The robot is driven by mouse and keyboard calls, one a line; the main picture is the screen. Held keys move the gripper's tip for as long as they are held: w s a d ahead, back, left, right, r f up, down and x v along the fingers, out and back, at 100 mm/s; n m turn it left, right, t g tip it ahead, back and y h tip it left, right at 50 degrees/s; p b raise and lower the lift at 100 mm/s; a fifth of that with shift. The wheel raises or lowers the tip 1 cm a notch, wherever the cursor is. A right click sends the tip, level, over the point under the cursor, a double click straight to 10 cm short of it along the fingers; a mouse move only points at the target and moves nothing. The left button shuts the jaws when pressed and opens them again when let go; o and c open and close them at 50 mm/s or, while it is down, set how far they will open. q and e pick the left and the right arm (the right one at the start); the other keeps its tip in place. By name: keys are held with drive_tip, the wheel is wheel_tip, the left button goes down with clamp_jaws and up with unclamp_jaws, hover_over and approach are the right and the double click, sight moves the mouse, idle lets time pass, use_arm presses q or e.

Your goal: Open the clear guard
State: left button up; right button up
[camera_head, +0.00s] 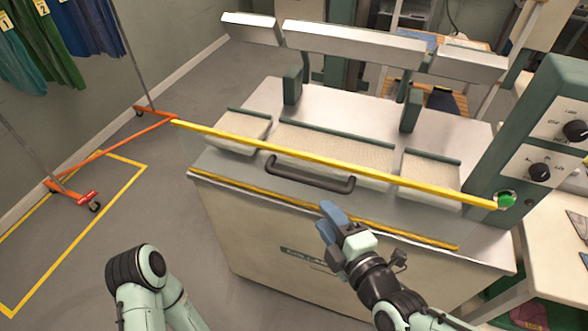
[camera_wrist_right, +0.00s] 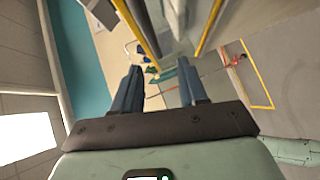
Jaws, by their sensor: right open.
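The clear guard (camera_head: 235,165) is a see-through panel along the front of the press, with a yellow bar along its upper edge and a yellow strip lower down. It appears down, in front of the padded beds. Its dark bar handle (camera_head: 310,178) is at mid-length. My right gripper (camera_head: 332,215) is just below the handle's right end, apart from it as far as I can tell. Its blue fingers are spread and empty in the right wrist view (camera_wrist_right: 159,86). My left arm shows at the bottom left, but its gripper is out of view.
The pale press head (camera_head: 355,45) stands raised behind the beds. A control column with black knobs and a green button (camera_head: 507,199) is at the right. A garment rail with an orange base (camera_head: 120,145) stands at the left. The grey floor between is open.

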sight(302, 182)
drive_tip(key=x, duration=0.4)
drive_tip(key=r+x, duration=0.1)
drive_tip(key=x, duration=0.3)
drive_tip(key=p+x, duration=0.1)
drive_tip(key=x, duration=0.4)
drive_tip(key=shift+a+r, duration=0.1)
drive_tip(key=shift+r, duration=0.1)
clamp_jaws()
